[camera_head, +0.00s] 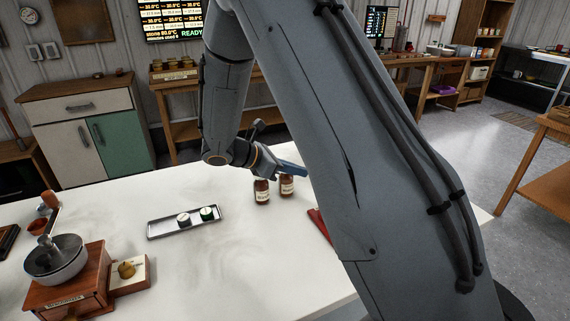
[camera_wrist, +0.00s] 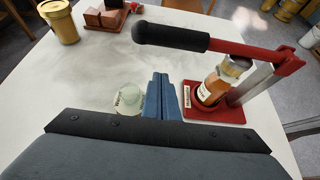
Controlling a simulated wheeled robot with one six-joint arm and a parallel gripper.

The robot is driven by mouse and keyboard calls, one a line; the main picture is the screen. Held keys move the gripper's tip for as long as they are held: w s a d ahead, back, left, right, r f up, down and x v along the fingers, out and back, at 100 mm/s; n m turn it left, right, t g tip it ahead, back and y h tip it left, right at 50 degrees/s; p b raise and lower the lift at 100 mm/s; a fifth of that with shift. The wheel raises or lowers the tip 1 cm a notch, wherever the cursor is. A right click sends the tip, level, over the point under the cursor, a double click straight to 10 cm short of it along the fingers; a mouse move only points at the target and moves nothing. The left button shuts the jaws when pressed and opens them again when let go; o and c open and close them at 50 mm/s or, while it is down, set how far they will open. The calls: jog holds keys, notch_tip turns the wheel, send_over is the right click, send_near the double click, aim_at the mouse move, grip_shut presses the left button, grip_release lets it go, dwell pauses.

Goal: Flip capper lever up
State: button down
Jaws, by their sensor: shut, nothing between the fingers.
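The capper is clear in the wrist view: a red base (camera_wrist: 215,108), an upright post at its right, and a red lever (camera_wrist: 250,50) ending in a black grip (camera_wrist: 170,37). The lever reaches left from the post, roughly level. An amber bottle (camera_wrist: 213,88) with a pale label stands on the base under the lever. My gripper (camera_wrist: 160,80) is shut and empty, left of the base and below the grip in the picture; contact cannot be told. In the head view my gripper (camera_head: 292,168) is above the table, and only a red bit of capper (camera_head: 318,222) shows past my arm.
A pale round labelled thing (camera_wrist: 130,98) is close left of my fingers. Two amber bottles (camera_head: 262,190) (camera_head: 287,185) stand on the white table (camera_head: 240,260). A metal tray (camera_head: 160,228) with two caps and a wooden grinder (camera_head: 75,285) are to the left.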

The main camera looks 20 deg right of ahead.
jog(key=d+r+p, duration=0.1)
jog(key=d+r, duration=0.1)
jog(key=r, duration=0.1)
jog(key=shift+r+p, duration=0.1)
jog(key=shift+p, duration=0.25)
jog(key=shift+a+r, duration=0.1)
